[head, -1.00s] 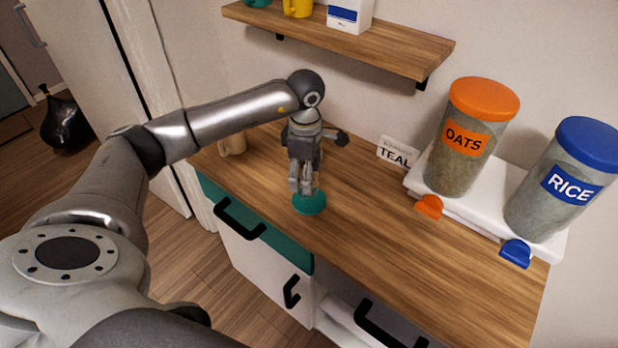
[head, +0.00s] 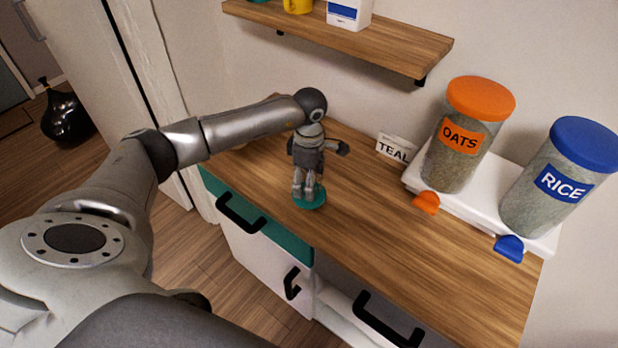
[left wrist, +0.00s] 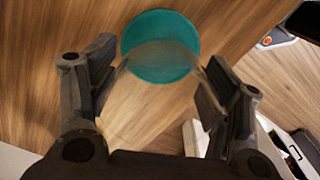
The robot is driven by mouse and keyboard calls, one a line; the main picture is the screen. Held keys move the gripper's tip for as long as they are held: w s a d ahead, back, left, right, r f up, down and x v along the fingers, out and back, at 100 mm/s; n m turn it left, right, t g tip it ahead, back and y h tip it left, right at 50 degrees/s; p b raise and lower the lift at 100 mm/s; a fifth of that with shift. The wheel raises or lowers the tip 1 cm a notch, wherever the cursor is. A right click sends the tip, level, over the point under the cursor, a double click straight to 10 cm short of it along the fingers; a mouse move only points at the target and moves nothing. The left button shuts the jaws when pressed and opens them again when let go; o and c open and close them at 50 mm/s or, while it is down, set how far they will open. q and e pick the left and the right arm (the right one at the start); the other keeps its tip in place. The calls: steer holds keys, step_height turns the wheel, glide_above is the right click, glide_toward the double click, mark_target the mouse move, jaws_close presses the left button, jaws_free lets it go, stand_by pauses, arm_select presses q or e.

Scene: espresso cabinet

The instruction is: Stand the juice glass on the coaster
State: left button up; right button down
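The teal round coaster (head: 318,203) lies on the wooden counter near its front edge. It also shows at the top middle of the left wrist view (left wrist: 160,22). My left gripper (head: 304,190) points down over the coaster. In the left wrist view its two fingers (left wrist: 158,85) stand apart, one on each side of the clear juice glass (left wrist: 160,58), and appear shut on it. The glass is see-through, and its far end overlaps the coaster in that view. I cannot tell whether it touches the coaster. My right gripper is not in view.
A small TEAL sign (head: 393,149) stands at the back. An oats jar (head: 455,165) and a rice jar (head: 540,205) stand on a white base (head: 470,208) at right. A wooden shelf (head: 350,40) hangs above. The counter between coaster and jars is clear.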

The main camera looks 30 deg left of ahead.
arm_select(q)
steer(key=shift+o, duration=0.2)
steer(key=shift+r, duration=0.15)
steer(key=shift+w+r, duration=0.1)
steer(key=shift+r, duration=0.25)
step_height(320, 180, up, 11)
steer(key=b, duration=0.3)
steer(key=shift+r, duration=0.15)
